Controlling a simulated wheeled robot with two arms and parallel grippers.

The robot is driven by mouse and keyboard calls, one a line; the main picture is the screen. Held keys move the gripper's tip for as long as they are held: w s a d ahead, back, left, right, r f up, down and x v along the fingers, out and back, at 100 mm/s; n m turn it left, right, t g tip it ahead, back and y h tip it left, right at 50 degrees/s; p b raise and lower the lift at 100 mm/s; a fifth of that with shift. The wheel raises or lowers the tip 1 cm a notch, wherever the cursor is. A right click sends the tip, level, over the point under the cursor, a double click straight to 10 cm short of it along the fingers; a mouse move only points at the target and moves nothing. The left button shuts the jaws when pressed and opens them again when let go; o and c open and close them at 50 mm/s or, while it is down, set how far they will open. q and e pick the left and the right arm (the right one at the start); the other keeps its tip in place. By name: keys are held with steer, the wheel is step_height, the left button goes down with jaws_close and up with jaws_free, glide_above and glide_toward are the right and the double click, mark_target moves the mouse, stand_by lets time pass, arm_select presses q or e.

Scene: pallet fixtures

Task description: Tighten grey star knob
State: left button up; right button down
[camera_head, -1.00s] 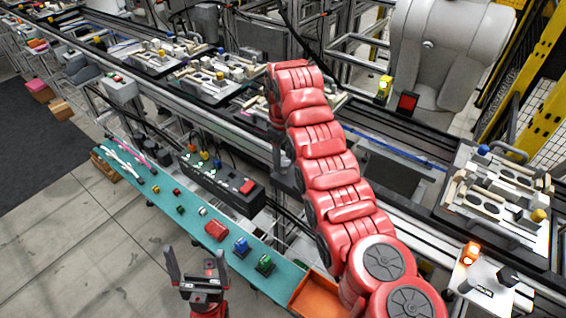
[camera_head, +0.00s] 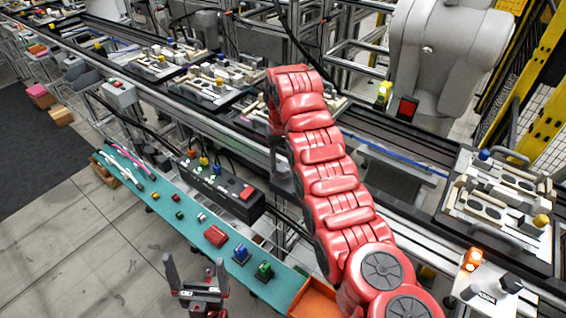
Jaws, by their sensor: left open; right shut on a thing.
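My red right arm reaches up from the lower right and bends down at its far end over the near edge of the conveyor. Its gripper (camera_head: 284,178) points down at the front rail, partly behind the arm. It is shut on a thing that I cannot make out. I cannot pick out the grey star knob; the arm covers much of that spot. My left gripper (camera_head: 196,268) is at the bottom, open and empty, with its fingers pointing up in the picture, in front of the teal shelf.
A pallet fixture (camera_head: 497,203) stands at right on the conveyor. An orange bin (camera_head: 314,300) is at the bottom.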

stand_by(0.5)
steer(key=shift+c, duration=1.5)
jaws_free()
step_height(320, 180, up, 3)
steer(key=shift+f+p, duration=0.1)
steer(key=shift+p, duration=0.8)
step_height(320, 180, up, 6)
step_height(320, 180, up, 9)
steer(key=p, duration=0.9)
glide_above(283, 167)
steer(key=shift+f, duration=0.15)
